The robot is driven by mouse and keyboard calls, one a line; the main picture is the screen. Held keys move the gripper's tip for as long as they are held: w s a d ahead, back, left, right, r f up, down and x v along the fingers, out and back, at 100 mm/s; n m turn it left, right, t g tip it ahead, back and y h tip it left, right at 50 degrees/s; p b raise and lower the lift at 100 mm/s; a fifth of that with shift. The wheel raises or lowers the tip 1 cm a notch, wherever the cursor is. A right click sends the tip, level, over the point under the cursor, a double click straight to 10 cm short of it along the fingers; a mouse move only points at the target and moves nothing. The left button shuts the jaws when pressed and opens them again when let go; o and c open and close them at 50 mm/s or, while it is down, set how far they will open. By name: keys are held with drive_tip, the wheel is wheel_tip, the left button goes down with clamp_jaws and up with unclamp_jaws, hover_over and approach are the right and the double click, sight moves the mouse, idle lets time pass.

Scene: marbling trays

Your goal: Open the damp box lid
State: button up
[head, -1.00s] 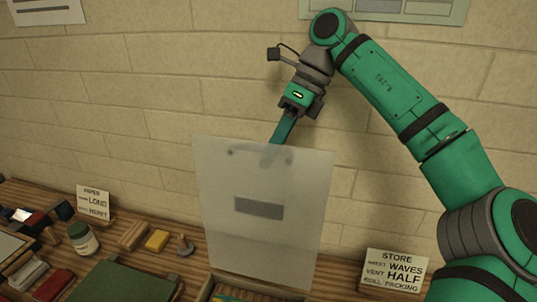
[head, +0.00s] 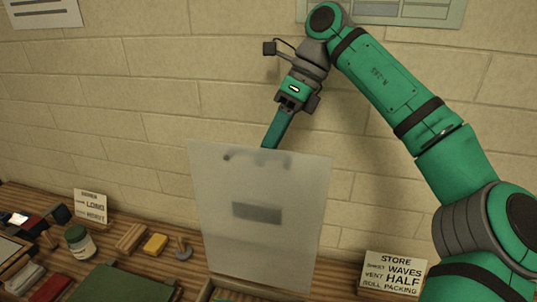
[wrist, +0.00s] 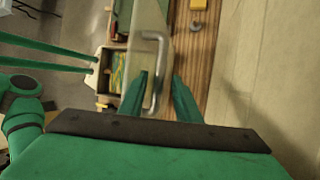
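The damp box lid (head: 225,255), a frosted translucent panel with a grey label (head: 257,213), stands nearly upright on the back of the bench. Its box (head: 203,290) shows only partly at the bottom edge; the wrist view shows its open inside with coloured sheets (wrist: 118,72). The lid's metal handle (wrist: 162,70) is on the wall side and shows only blurred through the panel in the head view. My gripper (wrist: 160,77) is at the lid's upper edge, fingers apart, near the handle. Whether a finger touches the handle or lid I cannot tell.
A STORE sign (head: 393,276) stands right of the lid. To the left are a green book-like block (head: 118,283), a yellow block (head: 154,244), a jar (head: 80,241) and another sign (head: 90,206). The brick wall (head: 130,130) is close behind.

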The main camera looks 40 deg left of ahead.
drive_tip(key=s+d+r, duration=0.1)
drive_tip(key=r, duration=0.1)
drive_tip(key=s+r, duration=0.1)
drive_tip(key=r, duration=0.1)
drive_tip(key=s+d+r, duration=0.1)
drive_tip(key=s+r, duration=0.1)
drive_tip(key=r, duration=0.1)
drive_tip(key=shift+d+r, duration=0.1)
drive_tip(key=shift+d, duration=0.25)
drive_tip(key=s+d+r, duration=0.4)
drive_tip(key=s, duration=0.4)
drive_tip(key=shift+d, duration=0.15)
drive_tip(key=shift+r, duration=0.1)
